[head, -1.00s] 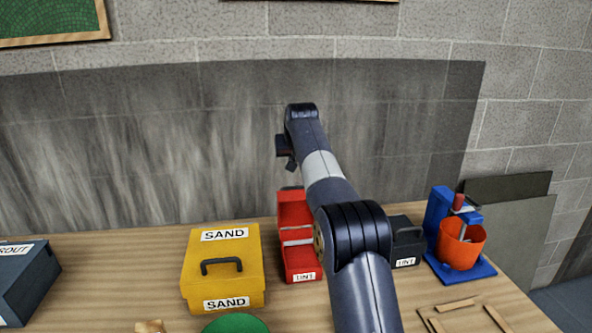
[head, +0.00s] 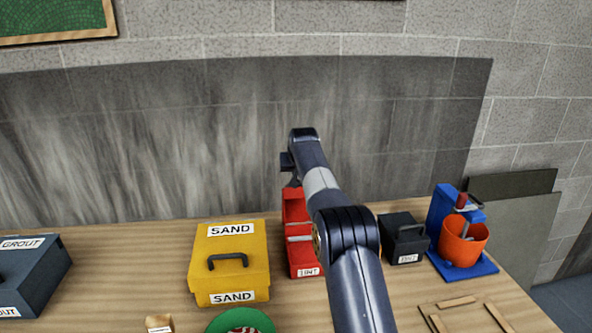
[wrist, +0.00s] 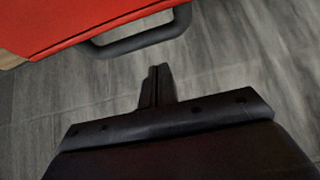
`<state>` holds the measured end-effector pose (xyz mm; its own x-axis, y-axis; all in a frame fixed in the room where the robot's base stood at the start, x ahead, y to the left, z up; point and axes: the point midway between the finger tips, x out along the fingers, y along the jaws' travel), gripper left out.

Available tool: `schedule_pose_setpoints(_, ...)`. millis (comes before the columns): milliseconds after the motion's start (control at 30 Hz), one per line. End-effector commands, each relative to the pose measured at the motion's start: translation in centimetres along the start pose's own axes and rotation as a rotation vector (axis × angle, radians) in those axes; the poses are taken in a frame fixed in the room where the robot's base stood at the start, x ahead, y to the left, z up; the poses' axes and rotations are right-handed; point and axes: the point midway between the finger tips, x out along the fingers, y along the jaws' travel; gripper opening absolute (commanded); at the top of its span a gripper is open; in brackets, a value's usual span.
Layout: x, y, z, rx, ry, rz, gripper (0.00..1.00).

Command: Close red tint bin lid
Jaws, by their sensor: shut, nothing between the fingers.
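The red tint bin (head: 305,268) stands on the table with a white TINT label on its front. Its red lid (head: 293,208) is open and stands up at the back of the bin. My arm hides the bin's right side. In the wrist view the red lid (wrist: 80,22) fills the upper left, with its dark handle (wrist: 140,46) sticking out. My gripper (wrist: 160,72) is shut and empty, just below the handle in that picture, with a visible gap. In the head view it is at the lid's top, largely hidden by my wrist.
A blue stand with an orange bucket (head: 462,244) is farther right. The wall (head: 180,140) is close behind. A dark GROUT bin (head: 35,275) is at far left.

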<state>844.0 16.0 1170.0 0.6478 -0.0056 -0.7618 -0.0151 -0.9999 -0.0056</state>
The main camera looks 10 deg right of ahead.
Motion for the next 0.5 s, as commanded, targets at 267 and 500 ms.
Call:
schedule_pose_setpoints(267,-0.6,0.0,1.5,0.000,0.000,0.000,0.00)
schedule_pose_setpoints(500,-0.8,0.0,2.3,0.000,-0.001,0.000,0.00)
